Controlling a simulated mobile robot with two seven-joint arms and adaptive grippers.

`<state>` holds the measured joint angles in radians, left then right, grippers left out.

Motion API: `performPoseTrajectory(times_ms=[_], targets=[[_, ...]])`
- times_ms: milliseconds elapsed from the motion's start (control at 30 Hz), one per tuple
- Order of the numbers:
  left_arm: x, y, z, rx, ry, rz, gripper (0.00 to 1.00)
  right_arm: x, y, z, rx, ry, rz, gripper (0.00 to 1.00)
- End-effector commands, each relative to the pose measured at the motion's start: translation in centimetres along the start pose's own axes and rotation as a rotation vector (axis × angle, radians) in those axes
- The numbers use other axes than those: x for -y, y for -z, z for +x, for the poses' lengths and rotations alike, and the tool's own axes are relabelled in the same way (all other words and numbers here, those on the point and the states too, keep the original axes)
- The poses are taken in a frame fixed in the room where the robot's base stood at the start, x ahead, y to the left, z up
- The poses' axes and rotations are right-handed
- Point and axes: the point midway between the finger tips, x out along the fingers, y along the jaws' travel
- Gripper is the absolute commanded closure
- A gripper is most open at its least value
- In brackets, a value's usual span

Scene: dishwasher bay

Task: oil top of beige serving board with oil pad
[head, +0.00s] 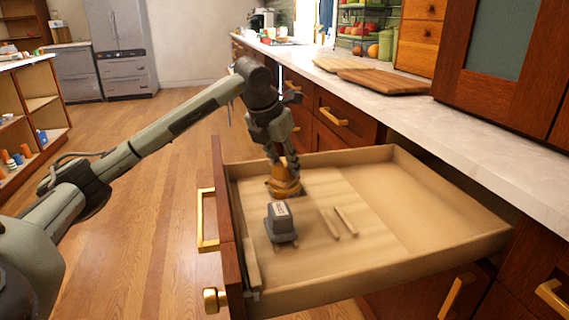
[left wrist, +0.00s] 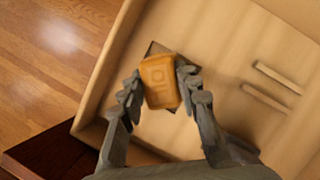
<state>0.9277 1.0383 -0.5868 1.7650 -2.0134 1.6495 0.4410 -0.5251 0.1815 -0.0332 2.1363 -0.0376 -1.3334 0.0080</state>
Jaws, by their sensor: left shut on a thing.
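An amber pad with a block-like handle and blurred lettering, apparently the oil pad (head: 285,188), is in the open drawer near its left side. My left gripper (head: 284,167) reaches down into the drawer and is shut on it. In the left wrist view the amber handle (left wrist: 160,82) sits between the two fingers, with part of a dark base showing under it. The beige serving board (head: 338,63) lies flat on the counter, behind a darker brown board (head: 384,81) and well away from the gripper. My right gripper is not in view.
The open drawer (head: 459,198) also holds a grey handled block (head: 281,223) with a pale label, close in front of the amber pad, and two thin wooden sticks (head: 336,223). Its walls surround the gripper. A fruit rack (head: 366,32) stands behind the boards. The near counter is clear.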

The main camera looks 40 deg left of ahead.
Motion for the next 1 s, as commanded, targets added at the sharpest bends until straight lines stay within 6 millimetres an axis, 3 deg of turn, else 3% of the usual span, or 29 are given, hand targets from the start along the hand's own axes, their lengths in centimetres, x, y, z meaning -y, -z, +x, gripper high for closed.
performPoseTrajectory(times_ms=[533,1000], targets=[[0.1,0.1,0.0,-0.009,0.0,0.001,0.91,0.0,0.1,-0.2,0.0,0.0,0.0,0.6],[0.0,-1.5,-3.5,-0.003,0.0,0.0,0.91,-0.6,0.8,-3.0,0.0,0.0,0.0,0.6]])
